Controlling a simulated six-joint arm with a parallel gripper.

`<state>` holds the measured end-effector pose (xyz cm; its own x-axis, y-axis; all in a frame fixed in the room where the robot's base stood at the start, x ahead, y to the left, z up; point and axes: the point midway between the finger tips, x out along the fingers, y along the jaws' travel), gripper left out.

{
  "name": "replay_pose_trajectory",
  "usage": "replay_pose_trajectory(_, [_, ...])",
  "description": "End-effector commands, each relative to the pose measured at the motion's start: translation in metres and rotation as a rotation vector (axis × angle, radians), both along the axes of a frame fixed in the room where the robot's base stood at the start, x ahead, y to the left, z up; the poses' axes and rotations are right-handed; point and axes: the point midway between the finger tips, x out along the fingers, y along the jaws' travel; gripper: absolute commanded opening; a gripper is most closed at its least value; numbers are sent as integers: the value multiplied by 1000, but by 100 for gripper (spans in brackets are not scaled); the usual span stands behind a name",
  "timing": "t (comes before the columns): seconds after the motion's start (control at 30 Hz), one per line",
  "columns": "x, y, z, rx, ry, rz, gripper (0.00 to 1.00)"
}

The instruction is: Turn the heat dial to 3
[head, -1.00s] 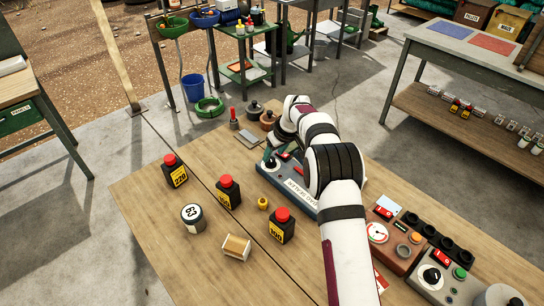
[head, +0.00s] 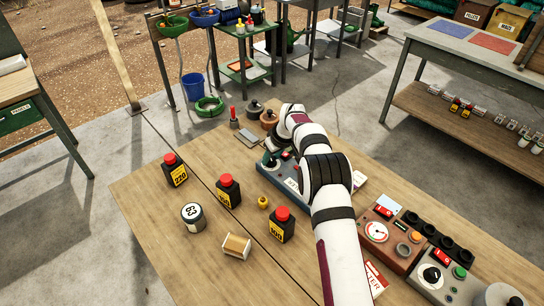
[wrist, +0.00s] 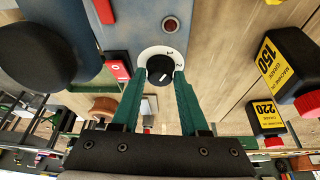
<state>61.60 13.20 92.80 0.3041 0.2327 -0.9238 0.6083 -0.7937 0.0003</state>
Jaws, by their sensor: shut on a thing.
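The heat dial (wrist: 153,62) is a black knob on a round white plate with small numerals, on a blue-grey box (head: 268,172). In the wrist view the knob sits between the two green fingers of my gripper (wrist: 161,75). My gripper is shut on the knob. A white pointer line shows on the knob, but I cannot tell for sure which numeral it faces. Some numerals are hidden or too small to read. In the head view my gripper is at the left end of the box, and my arm covers much of it.
A red switch (wrist: 119,68) and a dark red lamp (wrist: 171,24) are on the box near the dial. Black bottles with red caps (head: 228,191), a tin (head: 193,217) and a wooden spool (head: 236,247) stand left on the bench. Another control box (head: 388,240) is at the right.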

Motion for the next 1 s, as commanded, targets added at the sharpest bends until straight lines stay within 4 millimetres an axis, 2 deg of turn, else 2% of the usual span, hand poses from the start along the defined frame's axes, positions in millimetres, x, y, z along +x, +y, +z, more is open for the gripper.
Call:
replay_pose_trajectory(0.37, [0, 1, 1, 0, 0, -108, 0])
replay_pose_trajectory(1.0, [-1, 5, 0, -2, -1, -689, 0])
